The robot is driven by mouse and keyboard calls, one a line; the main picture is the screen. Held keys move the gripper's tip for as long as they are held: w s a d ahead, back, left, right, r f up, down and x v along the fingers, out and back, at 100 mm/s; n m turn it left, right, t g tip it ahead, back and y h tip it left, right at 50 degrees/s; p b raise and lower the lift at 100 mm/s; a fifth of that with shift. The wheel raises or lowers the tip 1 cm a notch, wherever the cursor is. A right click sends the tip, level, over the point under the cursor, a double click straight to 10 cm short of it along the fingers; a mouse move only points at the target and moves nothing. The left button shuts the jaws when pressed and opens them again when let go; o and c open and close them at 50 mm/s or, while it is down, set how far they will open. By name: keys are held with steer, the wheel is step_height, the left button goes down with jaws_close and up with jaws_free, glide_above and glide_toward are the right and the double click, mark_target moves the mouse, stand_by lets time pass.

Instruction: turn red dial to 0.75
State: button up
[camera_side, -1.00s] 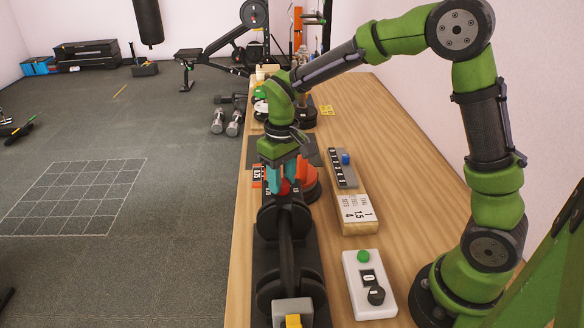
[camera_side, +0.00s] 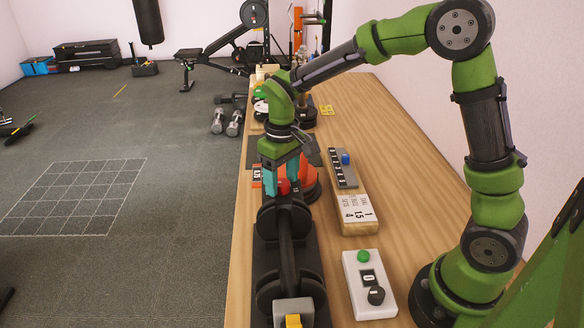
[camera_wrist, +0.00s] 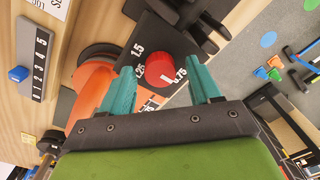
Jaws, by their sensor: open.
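The red dial (camera_wrist: 160,70) sits on a dark panel (camera_wrist: 160,42) with white number labels around it, among them 1.5 and .75. A white mark on the dial points to the lower right, near the .75 label; the exact reading is too small to tell. My gripper (camera_wrist: 161,72) is open, with one teal finger on each side of the dial. I cannot tell whether the fingers touch it. In the side view the dial (camera_side: 283,187) shows as a small red patch between the teal fingers.
An orange round part (camera_side: 306,184) stands beside the dial. A black weight (camera_side: 288,250) lies in front. On the right are a slider strip with a blue knob (camera_side: 346,159), a number block (camera_side: 355,213) and a white box with a green button (camera_side: 363,256). The wooden table (camera_side: 400,140) is clear further right.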

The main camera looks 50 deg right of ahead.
mark_target(287, 184)
steer(key=shift+r, duration=0.1)
step_height(287, 184, up, 17)
steer(key=shift+d, duration=0.15)
stand_by(0.4)
steer(key=s+f+m+t+y, duration=0.1)
steer(key=s+f+m+t, duration=0.1)
steer(key=s, duration=0.6)
steer(key=s+f+m+t, duration=0.2)
steer(key=s+t, duration=0.3)
steer(key=s, duration=0.4)
steer(key=shift+d+f+y, duration=0.25)
steer(key=shift+f+y, duration=0.05)
steer(key=shift+y, duration=0.1)
steer(key=shift+s, duration=0.1)
steer(key=shift+c, duration=0.3)
